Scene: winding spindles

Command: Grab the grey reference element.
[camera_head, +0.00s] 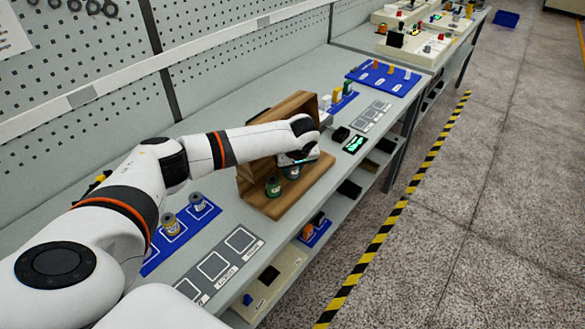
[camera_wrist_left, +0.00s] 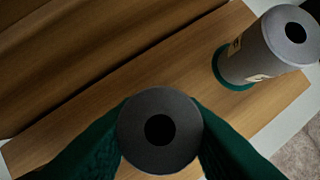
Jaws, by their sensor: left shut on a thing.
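My left gripper (camera_head: 297,158) reaches over the wooden stand and is shut on a dark grey spool-like cylinder, the grey reference element (camera_head: 292,173). In the left wrist view, the round top of the grey element (camera_wrist_left: 160,112) with its dark central hole sits between the two green fingers (camera_wrist_left: 160,150). The fingers hide its lower body, so I cannot tell whether it touches the board. My right gripper is out of view.
The wooden stand (camera_head: 262,202) has a base and a raised back on the grey bench. A blue mat (camera_head: 152,262) with spools lies to its left. A marked grey plate (camera_head: 222,266) is in front. A small dark display (camera_head: 355,145) lies to the right.

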